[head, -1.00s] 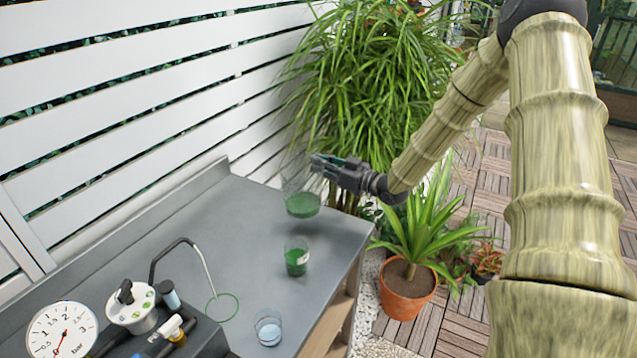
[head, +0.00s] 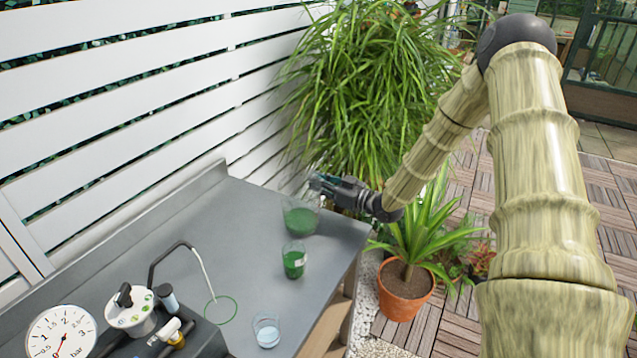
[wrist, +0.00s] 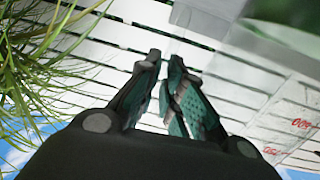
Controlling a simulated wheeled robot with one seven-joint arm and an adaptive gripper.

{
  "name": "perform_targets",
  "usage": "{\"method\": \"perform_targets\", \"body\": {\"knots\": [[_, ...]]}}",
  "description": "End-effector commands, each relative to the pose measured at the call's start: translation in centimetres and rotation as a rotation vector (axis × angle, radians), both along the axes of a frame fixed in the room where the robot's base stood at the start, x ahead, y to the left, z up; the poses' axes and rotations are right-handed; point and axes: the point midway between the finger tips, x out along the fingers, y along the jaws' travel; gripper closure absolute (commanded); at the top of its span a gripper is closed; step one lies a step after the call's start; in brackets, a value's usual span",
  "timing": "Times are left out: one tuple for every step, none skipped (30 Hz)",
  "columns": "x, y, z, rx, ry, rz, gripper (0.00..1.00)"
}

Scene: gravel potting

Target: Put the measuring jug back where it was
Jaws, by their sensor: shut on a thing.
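The clear measuring jug (head: 300,220) holds green contents and is upright over the far end of the grey bench (head: 250,255). In the wrist view its transparent wall with red markings (wrist: 290,120) fills the right side. My gripper (head: 322,183) is shut on the jug near its upper right side. The fingers show close together in the wrist view (wrist: 165,95); the exact contact is hard to see. Whether the jug's base touches the bench I cannot tell. A green ring (head: 221,310) lies on the bench nearer to me.
A small glass with green contents (head: 294,262) stands just in front of the jug. A glass with pale blue contents (head: 267,330) stands near the right edge. A device with a pressure gauge (head: 62,332) and bent tube is at left. A slatted fence and plants border the bench.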

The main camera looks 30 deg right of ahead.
Motion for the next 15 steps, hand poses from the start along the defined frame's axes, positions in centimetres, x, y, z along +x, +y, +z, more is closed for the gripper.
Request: {"method": "perform_targets", "body": {"knots": [[0.02,0.01,0.05,0.000,-0.001,0.000,1.00],[0.02,0.01,0.01,0.000,-0.001,0.000,1.00],[0.02,0.01,-0.09,0.000,-0.001,0.000,1.00],[0.02,0.01,-0.17,0.000,-0.001,0.000,1.00],[0.02,0.01,-0.26,0.000,0.000,0.000,1.00],[0.00,0.00,-0.32,0.000,0.000,0.000,0.90],[0.00,0.00,-0.25,0.000,0.000,0.000,0.84],[0.00,0.00,-0.24,0.000,0.000,0.000,0.79],[-0.01,0.00,-0.25,0.000,0.000,0.000,0.71],[-0.01,0.00,-0.25,0.000,0.000,0.000,0.70],[-0.01,0.00,-0.25,0.000,0.000,0.000,0.70],[-0.01,0.00,-0.25,0.000,0.000,0.000,0.70],[-0.01,0.00,-0.24,0.000,0.000,0.000,0.70],[-0.01,0.00,-0.25,0.000,0.001,0.000,0.70],[-0.01,0.00,-0.25,0.000,0.001,0.000,0.70]]}}
